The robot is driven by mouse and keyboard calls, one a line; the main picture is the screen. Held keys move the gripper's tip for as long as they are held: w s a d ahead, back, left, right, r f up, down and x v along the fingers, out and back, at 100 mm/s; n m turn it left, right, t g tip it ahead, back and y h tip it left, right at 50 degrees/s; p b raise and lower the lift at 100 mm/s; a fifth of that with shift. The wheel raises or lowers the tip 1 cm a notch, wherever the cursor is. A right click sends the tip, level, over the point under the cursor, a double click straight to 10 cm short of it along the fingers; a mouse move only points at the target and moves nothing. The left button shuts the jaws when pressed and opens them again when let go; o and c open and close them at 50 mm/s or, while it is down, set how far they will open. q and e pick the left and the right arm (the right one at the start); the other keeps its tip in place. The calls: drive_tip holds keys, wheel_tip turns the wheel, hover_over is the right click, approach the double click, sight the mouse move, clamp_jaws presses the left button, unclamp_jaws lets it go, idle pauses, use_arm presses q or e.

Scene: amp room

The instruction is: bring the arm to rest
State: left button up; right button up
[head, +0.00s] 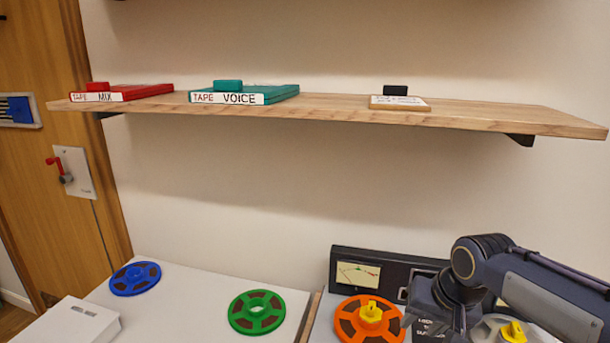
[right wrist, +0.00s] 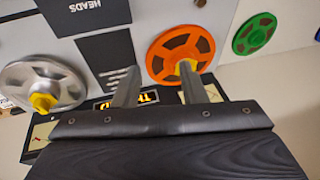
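My right arm comes in from the right in the head view, with its gripper (head: 445,318) low over the tape machine. In the right wrist view its two fingers (right wrist: 160,82) stand apart with nothing between them. Beyond them lie an orange reel (right wrist: 163,65) and a silver reel (right wrist: 28,86), each with a yellow piece at its centre. The orange reel (head: 352,325) also shows in the head view, left of the gripper. The silver reel (head: 487,326) is partly hidden there by my arm. My left gripper is not in view.
A green reel (head: 243,312) and a blue reel (head: 125,279) lie on the pale counter (head: 195,290). A white box (head: 75,323) sits at front left. The wooden shelf (head: 335,107) above holds a red tape box, a teal one and a small label stand. A meter panel (head: 358,274) rises behind the reels.

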drive_tip(key=s+a+f+n+t+y+p, duration=0.1)
drive_tip(key=s+y+p, duration=0.1)
drive_tip(key=s, duration=1.8)
drive_tip(key=shift+s+a+f+n+t+p, duration=0.3)
drive_tip(key=shift+a+f+t+p, duration=0.05)
drive_tip(key=shift+t, duration=0.05)
